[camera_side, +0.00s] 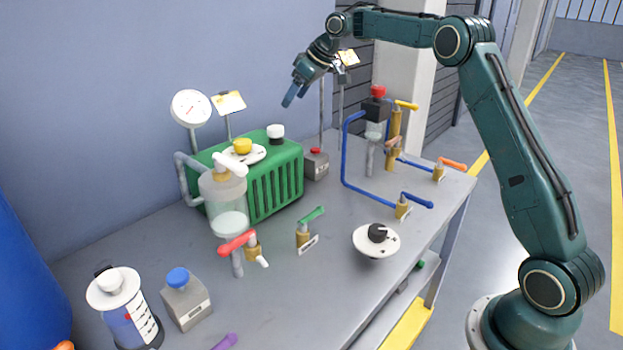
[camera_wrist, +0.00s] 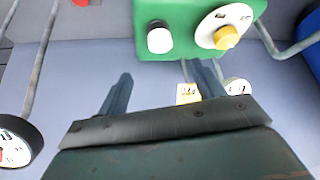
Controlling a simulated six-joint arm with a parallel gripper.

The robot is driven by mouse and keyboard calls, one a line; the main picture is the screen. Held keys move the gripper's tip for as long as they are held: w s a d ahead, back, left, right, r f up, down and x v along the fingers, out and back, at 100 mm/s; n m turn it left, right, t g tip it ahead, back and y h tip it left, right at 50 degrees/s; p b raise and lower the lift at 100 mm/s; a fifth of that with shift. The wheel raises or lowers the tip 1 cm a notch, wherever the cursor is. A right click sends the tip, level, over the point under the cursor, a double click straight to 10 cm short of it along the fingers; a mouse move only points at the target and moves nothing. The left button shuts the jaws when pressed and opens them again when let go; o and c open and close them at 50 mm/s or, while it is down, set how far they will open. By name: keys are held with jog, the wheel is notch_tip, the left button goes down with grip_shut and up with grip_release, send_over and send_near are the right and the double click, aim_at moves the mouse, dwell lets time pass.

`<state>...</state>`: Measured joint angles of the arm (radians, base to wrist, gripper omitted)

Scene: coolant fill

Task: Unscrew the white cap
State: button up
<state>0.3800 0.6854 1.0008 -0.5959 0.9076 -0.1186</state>
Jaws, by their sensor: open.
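The white cap (camera_side: 276,131) sits on top of the green ribbed box (camera_side: 276,182), near its right end in the side view. In the wrist view the white cap (camera_wrist: 160,38) shows on the green box (camera_wrist: 178,12), beyond my fingers and roughly between them. My gripper (camera_side: 290,95) is in the air above and to the right of the cap, apart from it. In the wrist view my gripper (camera_wrist: 165,85) has its two fingers spread wide with nothing between them.
A yellow knob (camera_side: 242,146) on a white dial plate stands left of the cap. A gauge (camera_side: 191,108) and a yellow tag (camera_side: 229,102) rise behind the box. A grey box with a red button (camera_side: 316,164) stands right of it.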

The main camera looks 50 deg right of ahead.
aim_at(276, 128)
jog(key=shift+s+d+r, duration=0.1)
jog(key=shift+s+r, duration=0.2)
jog(key=shift+r, duration=0.2)
jog(key=shift+s+a+m+h, duration=0.2)
jog(key=shift+a+m+h, duration=0.9)
jog(key=shift+m, duration=0.7)
jog(key=shift+a+f, duration=0.1)
jog(key=shift+w+x, duration=0.2)
jog(key=shift+x, duration=6.65)
jog(key=shift+a, duration=0.1)
